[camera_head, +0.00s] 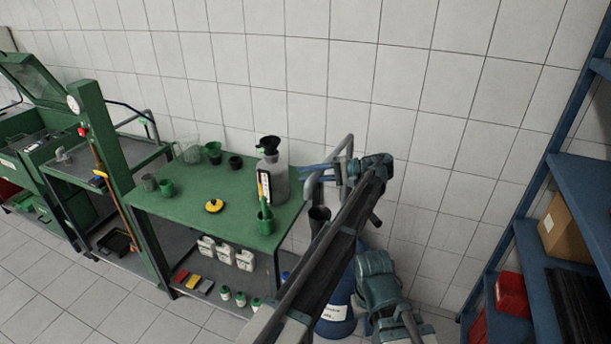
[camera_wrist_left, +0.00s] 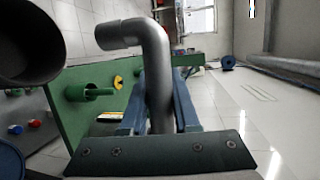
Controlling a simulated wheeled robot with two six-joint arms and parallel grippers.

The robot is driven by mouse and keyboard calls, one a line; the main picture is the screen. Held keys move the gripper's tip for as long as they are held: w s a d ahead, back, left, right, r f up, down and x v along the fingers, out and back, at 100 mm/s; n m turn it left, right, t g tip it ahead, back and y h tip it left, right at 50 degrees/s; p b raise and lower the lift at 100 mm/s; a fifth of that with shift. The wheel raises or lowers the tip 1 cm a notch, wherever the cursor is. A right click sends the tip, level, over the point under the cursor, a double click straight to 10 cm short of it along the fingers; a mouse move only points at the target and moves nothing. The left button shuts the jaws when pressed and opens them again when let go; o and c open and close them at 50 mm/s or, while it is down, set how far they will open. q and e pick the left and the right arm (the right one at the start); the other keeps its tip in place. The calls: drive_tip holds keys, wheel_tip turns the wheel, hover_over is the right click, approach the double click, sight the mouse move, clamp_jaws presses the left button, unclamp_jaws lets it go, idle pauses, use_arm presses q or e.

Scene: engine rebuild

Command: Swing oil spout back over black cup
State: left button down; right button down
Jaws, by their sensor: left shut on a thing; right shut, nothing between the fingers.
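The oil spout is a bent grey pipe (camera_head: 341,148), and it also shows in the left wrist view (camera_wrist_left: 158,62). My left gripper (camera_head: 322,169) is shut on the pipe, with its blue fingers on either side in the left wrist view. A dark cup-like vessel (camera_head: 319,214) stands below the pipe above a blue drum (camera_head: 337,318). A large dark cup rim (camera_wrist_left: 28,42) fills the left wrist view's upper left, apart from the pipe's mouth. I cannot tell whether the mouth is over it. My right gripper (camera_head: 411,326) is low at the bottom, shut and empty.
Blue shelving (camera_head: 545,200) stands at the right. The tiled wall is close behind.

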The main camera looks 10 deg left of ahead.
use_arm(q)
drive_tip(key=c, duration=0.7)
unclamp_jaws()
drive_tip(key=shift+w, duration=0.1)
drive_tip(key=shift+o, duration=0.2)
drive_tip(key=shift+d, duration=0.1)
use_arm(e)
drive_tip(key=shift+d, duration=0.1)
